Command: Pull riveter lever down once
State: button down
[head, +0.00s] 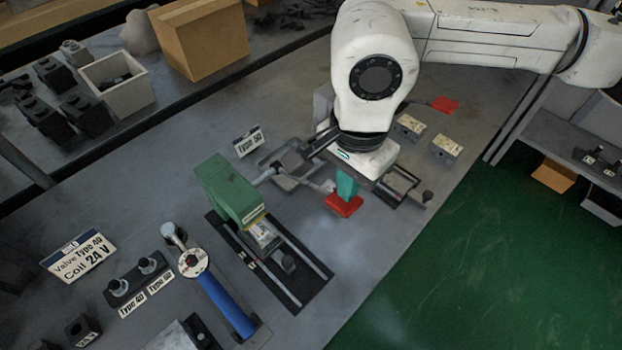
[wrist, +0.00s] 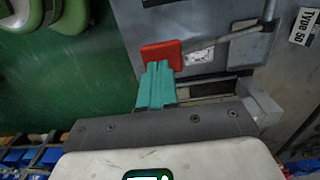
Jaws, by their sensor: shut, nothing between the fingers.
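A red block-shaped handle (head: 343,206) sits at the end of a grey rod (head: 318,186), in the middle of the bench; this looks like the riveter lever. It also shows in the wrist view as a red handle (wrist: 162,55) with the rod (wrist: 215,40) running right from it. My gripper (head: 345,192) has teal fingers, shut together with nothing between them. The fingertips (wrist: 158,68) are right at the red handle and overlap its near edge; whether they touch it I cannot tell.
A green machine (head: 228,190) on a dark rail base stands left of the handle. A blue-handled tool (head: 224,303) and a "Type 50" sign (head: 248,141) are nearby. Pale blocks (head: 445,147) lie to the right. Green floor (head: 480,250) is open beyond the bench edge.

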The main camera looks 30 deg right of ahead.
notch_tip(320, 180, down, 15)
jog(key=b, duration=1.5)
jog(key=shift+r+p, duration=4.45)
jog(key=shift+r, duration=4.6)
